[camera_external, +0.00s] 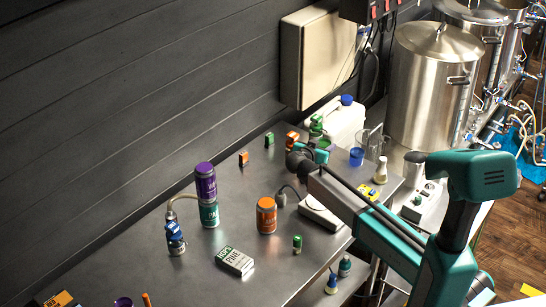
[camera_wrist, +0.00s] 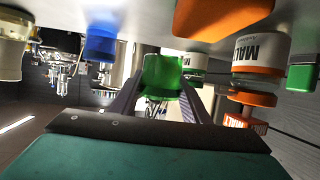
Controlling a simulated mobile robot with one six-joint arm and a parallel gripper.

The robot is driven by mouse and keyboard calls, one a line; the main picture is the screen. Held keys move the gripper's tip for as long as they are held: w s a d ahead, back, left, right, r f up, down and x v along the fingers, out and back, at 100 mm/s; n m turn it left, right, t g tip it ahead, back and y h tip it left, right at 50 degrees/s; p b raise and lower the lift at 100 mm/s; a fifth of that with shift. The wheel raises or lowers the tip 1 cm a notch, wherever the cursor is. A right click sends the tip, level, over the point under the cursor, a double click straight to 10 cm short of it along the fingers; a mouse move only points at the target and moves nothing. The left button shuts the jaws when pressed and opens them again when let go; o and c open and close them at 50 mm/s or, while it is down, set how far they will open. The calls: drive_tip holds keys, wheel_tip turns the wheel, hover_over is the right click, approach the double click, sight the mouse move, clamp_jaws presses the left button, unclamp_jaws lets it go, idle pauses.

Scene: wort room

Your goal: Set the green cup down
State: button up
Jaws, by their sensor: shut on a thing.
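The green cup (camera_wrist: 162,78) sits between the two fingers of my gripper (camera_wrist: 160,92) in the wrist view. The fingers are shut on it, one on each side. The table shows across the top of this view, close to the cup; I cannot tell whether they touch. In the external view my gripper (camera_external: 307,152) is over the far right part of the grey table (camera_external: 215,281).
A blue cup (camera_external: 356,157) and a pale flask (camera_external: 381,170) stand right of my gripper. An orange can (camera_external: 266,217) stands nearer.

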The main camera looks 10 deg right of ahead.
drive_tip(key=shift+f, duration=0.1)
drive_tip(key=shift+f+p, duration=0.5)
drive_tip(key=shift+f, duration=1.25)
drive_tip(key=shift+f+b, duration=0.2)
drive_tip(key=shift+b, duration=0.1)
drive_tip(key=o, duration=0.8)
drive_tip(key=shift+c, duration=0.2)
drive_tip(key=shift+r+p, duration=0.25)
drive_tip(key=shift+p, duration=0.05)
drive_tip(key=b+v, duration=0.3)
drive_tip(key=v, duration=0.9)
drive_tip(key=shift+b, duration=0.3)
